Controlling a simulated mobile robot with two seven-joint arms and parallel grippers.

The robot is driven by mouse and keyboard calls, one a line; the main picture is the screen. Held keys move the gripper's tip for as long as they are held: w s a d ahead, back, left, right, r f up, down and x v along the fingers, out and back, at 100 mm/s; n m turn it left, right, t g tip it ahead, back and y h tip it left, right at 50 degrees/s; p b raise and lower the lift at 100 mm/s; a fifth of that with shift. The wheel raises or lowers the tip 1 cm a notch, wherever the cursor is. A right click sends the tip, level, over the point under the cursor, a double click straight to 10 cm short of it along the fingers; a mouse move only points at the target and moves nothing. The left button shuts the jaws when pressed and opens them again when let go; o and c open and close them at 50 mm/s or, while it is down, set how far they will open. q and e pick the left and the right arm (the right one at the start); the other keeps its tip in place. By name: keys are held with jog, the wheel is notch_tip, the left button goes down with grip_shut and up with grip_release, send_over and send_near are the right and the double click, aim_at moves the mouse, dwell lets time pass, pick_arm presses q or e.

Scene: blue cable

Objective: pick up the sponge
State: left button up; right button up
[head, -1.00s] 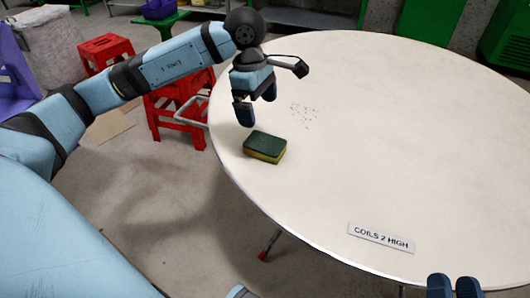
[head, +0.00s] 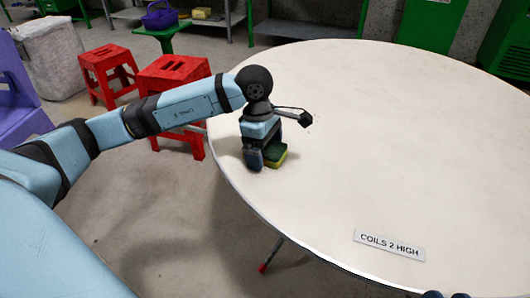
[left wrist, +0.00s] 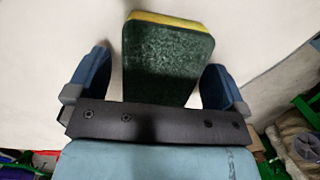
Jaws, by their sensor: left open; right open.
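The sponge (head: 277,156), green on top with a yellow layer, lies on the white round table (head: 370,150) near its left edge. My left gripper (head: 264,160) is over the sponge in the head view and partly hides it. In the left wrist view the sponge (left wrist: 167,58) shows between the two blue fingers of the open left gripper (left wrist: 157,80), with a gap on each side. I cannot tell how far down the fingers reach. Only the tips of my right gripper (head: 446,295) show at the bottom edge of the head view, away from the sponge.
A label reading "COILS 2 HIGH" (head: 389,245) lies near the table's front edge. Red stools (head: 172,75) stand on the floor left of the table. A purple basket (head: 159,15) sits on a green stand behind. The rest of the tabletop is clear.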

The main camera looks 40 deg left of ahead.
pick_arm(q)
jog(key=shift+c, duration=0.2)
jog(key=c, duration=1)
jog(key=shift+o, duration=0.2)
notch_tip(320, 180, up, 20)
jog(key=p, duration=0.5)
jog(key=shift+p, duration=0.4)
pick_arm(e)
jog(key=shift+d+r+m+h, duration=0.3)
jog(key=shift+d+r+h, duration=0.5)
jog(key=shift+r, duration=0.15)
